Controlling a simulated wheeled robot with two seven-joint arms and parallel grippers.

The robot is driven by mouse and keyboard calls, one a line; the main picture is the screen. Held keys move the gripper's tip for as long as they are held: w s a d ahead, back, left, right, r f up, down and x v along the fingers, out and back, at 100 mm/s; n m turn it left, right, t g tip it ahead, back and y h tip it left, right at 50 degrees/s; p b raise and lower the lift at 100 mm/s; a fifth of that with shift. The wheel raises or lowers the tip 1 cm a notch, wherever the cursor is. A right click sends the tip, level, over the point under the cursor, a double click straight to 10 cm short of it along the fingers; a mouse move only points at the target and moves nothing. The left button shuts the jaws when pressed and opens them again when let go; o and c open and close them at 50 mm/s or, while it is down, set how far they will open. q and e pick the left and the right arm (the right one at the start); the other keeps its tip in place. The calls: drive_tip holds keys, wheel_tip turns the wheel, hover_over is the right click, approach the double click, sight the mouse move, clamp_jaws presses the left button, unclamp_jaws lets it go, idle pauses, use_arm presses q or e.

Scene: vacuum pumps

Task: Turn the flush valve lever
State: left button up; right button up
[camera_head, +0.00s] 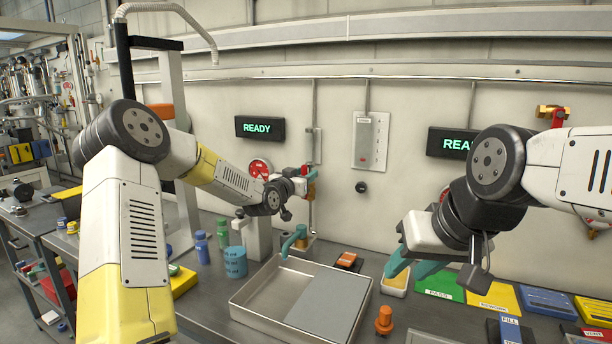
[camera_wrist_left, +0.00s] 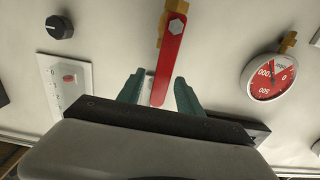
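A red valve lever (camera_wrist_left: 169,60) with a silver bolt hangs from a brass valve on the wall in the left wrist view. In the head view the lever is mostly hidden by my left gripper (camera_head: 307,178), which is up at the wall. In the left wrist view the teal fingers of my left gripper (camera_wrist_left: 160,93) stand on either side of the lever's lower end, with a visible gap on each side. My right gripper (camera_head: 414,267) is low over the bench at the right, its teal fingers apart and empty.
A red gauge (camera_wrist_left: 272,80), a switch plate (camera_wrist_left: 70,82) and a black knob (camera_wrist_left: 60,27) are near the lever. Another red-levered valve (camera_head: 556,117) is at the upper right. A metal tray (camera_head: 250,312) and an orange knob (camera_head: 384,319) are on the bench below.

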use_arm(q)
drive_tip(key=shift+s, duration=0.15)
drive_tip(key=shift+v, duration=0.9)
drive_tip(key=v, duration=0.6)
idle(0.4)
